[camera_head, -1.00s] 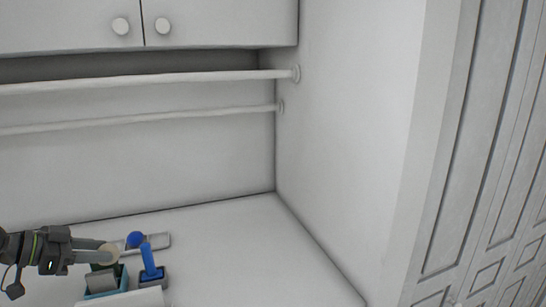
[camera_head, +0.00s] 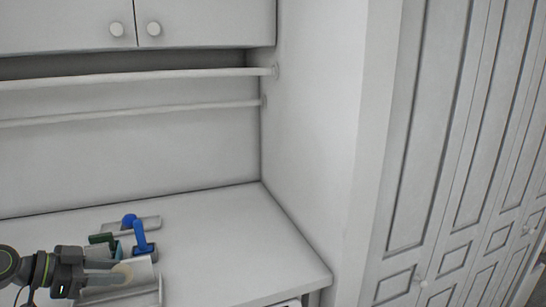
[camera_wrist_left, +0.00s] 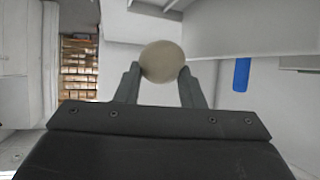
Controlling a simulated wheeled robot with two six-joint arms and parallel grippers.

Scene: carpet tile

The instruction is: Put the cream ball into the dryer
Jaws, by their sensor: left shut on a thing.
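The cream ball (camera_wrist_left: 162,61) is round and pale, held between the two fingertips of my left gripper (camera_wrist_left: 160,75) in the left wrist view. In the head view the left gripper (camera_head: 108,274) comes in from the left, shut on the cream ball (camera_head: 122,273), above the left part of the white countertop (camera_head: 220,245). The dryer cannot be made out for certain; a white edge with a dark detail shows under the counter at the bottom of the head view. My right gripper is not in view.
A blue-handled item (camera_head: 140,236), a blue ball (camera_head: 129,220) and a light tray (camera_head: 150,223) sit on the counter beside the gripper. Two rails (camera_head: 150,76) and a cupboard (camera_head: 70,20) are above. A panelled door (camera_head: 420,150) stands at right.

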